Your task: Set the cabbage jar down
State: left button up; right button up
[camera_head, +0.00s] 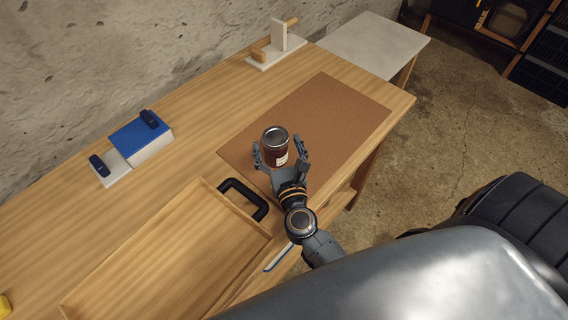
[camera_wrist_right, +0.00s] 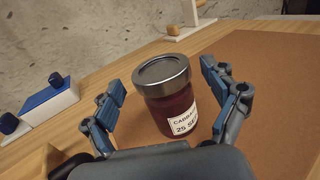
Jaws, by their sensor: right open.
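The cabbage jar (camera_head: 274,147) has dark red contents, a grey metal lid and a white label. It stands upright on the brown mat (camera_head: 335,115) near the mat's left side. In the right wrist view the jar (camera_wrist_right: 177,100) shows label text beginning "CABBAG" and "25 SE". My right gripper (camera_head: 280,154) is open around the jar, one finger on each side. In the right wrist view gaps show between the jar and both fingers (camera_wrist_right: 168,98). My left gripper is in neither view.
A wooden tray (camera_head: 262,240) with a black handle (camera_head: 245,197) lies in front of the mat. A blue and white block with dark knobs (camera_head: 140,138) sits at the back left. A white stand with wooden pegs (camera_head: 277,47) is at the far end. The mat's right part is clear.

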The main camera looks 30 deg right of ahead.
jog(key=b+v, duration=0.2)
jog(key=v, duration=0.6)
jog(key=shift+s+f+b, duration=0.1)
jog(key=shift+s+b, duration=0.1)
jog(key=shift+b, duration=0.2)
jog(key=shift+s+a, duration=0.25)
jog(key=shift+s, duration=0.4)
